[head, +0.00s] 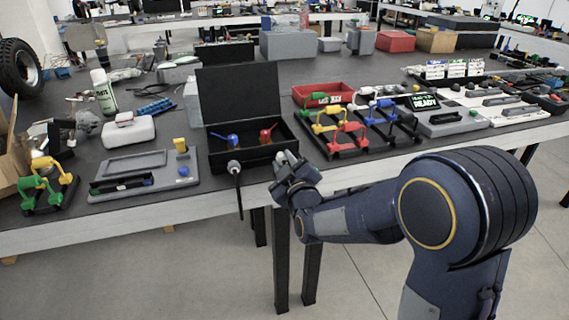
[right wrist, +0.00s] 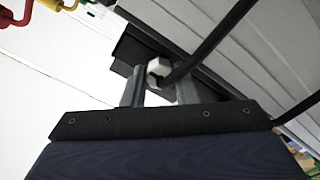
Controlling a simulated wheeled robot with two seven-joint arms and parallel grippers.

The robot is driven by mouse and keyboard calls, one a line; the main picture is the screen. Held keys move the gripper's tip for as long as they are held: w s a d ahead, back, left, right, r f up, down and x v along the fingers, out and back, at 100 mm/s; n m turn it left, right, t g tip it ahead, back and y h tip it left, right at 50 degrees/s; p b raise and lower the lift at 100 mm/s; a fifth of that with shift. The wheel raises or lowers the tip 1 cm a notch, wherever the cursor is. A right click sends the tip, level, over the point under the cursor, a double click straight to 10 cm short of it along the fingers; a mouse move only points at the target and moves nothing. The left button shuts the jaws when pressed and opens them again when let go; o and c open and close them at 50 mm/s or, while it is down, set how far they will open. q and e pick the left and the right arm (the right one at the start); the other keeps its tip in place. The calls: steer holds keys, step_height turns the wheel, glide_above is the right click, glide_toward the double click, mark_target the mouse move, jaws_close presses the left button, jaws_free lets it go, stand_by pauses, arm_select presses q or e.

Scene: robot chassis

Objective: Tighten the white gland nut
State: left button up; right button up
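The white gland nut (head: 233,167) sits on the front wall of the open black box (head: 264,154), with a black cable (head: 240,192) hanging from it. In the right wrist view the nut (right wrist: 158,70) shows in line with the gap between my fingers, and the cable (right wrist: 207,43) runs off to the upper right. My right gripper (head: 285,159) is to the right of the nut in the head view, with a gap between them. Its two fingers (right wrist: 160,84) are apart with nothing clamped between them. My left gripper is not in view.
The box's raised lid (head: 238,92) stands behind it. Blue (head: 231,139) and red (head: 266,135) handled parts lie inside. A grey tray (head: 144,175) is on the left, a rack with coloured clamps (head: 345,138) on the right.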

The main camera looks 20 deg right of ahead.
steer(key=shift+c, duration=0.4)
steer(key=m+b, duration=0.1)
steer(key=m, duration=0.1)
steer(key=m+b, duration=0.1)
steer(key=b, duration=0.1)
steer(key=shift+f+m, duration=0.2)
steer(key=shift+m, duration=0.2)
steer(key=m+b, duration=0.3)
steer(key=m, duration=0.1)
steer(key=m+b, duration=0.3)
steer(key=m, duration=0.2)
steer(key=shift+m+b, duration=0.4)
steer(key=shift+r+m+b, duration=0.15)
steer(key=shift+m+b, duration=0.7)
steer(key=shift+m, duration=0.75)
steer(key=o, duration=0.7)
steer(key=shift+s, duration=0.1)
